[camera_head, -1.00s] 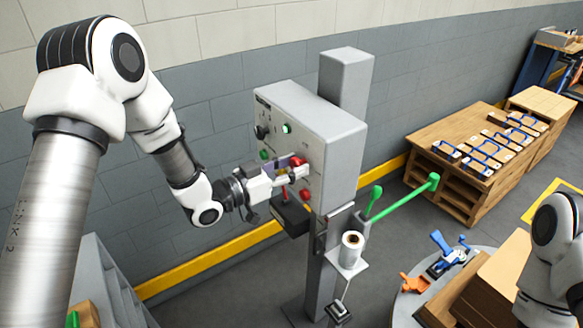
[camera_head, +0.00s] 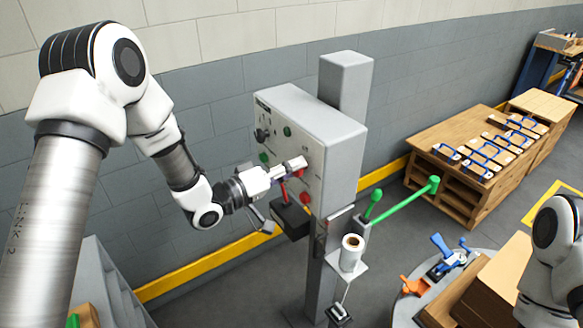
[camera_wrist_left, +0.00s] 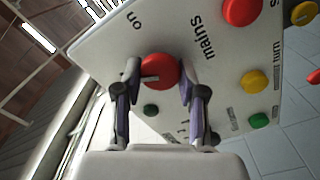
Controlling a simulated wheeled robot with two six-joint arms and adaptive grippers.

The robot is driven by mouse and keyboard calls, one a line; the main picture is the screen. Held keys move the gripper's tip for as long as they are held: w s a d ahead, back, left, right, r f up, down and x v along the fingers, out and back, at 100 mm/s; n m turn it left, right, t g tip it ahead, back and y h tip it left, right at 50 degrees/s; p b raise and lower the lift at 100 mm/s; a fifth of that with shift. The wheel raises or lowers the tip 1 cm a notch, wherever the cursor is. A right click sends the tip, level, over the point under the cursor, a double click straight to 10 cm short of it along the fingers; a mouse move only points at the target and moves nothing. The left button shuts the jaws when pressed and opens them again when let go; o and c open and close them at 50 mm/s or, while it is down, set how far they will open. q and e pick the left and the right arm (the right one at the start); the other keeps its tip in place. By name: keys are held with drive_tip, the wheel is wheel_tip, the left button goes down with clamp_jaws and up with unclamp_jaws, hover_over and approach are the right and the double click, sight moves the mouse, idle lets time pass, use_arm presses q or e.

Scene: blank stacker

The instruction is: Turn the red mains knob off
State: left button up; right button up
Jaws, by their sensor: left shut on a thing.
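The red mains knob (camera_wrist_left: 160,70) is on the face of the grey control box (camera_head: 340,140). In the left wrist view it sits between the fingertips, beside the printed words "mains" and "on". My left gripper (camera_head: 290,170) is at the box face and is shut on the knob, one finger on each side. The knob has a small pale mark near its lower left edge. In the head view the fingers mostly hide the knob. A green lamp (camera_head: 287,131) on the box looks dark. My right gripper is out of view.
A red button (camera_wrist_left: 241,10) and yellow and green ones are near the knob. A dark box (camera_head: 290,220) hangs below the gripper. Green-handled levers (camera_head: 405,197) stick out from the post at right. A wooden bench (camera_head: 440,190) stands behind.

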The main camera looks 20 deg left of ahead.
use_arm(q)
drive_tip(key=shift+w+a+r+n+p, duration=0.1)
drive_tip(key=shift+n+p, duration=0.05)
drive_tip(key=shift+n, duration=0.95)
drive_tip(key=shift+r+n+p, duration=0.1)
drive_tip(key=shift+n+p, duration=0.05)
drive_tip(key=shift+n, duration=0.95)
drive_tip(key=shift+f, duration=0.1)
drive_tip(key=o, duration=1.1)
drive_tip(key=shift+f, duration=0.1)
drive_tip(key=shift+o, duration=0.2)
drive_tip(key=v, duration=1.2)
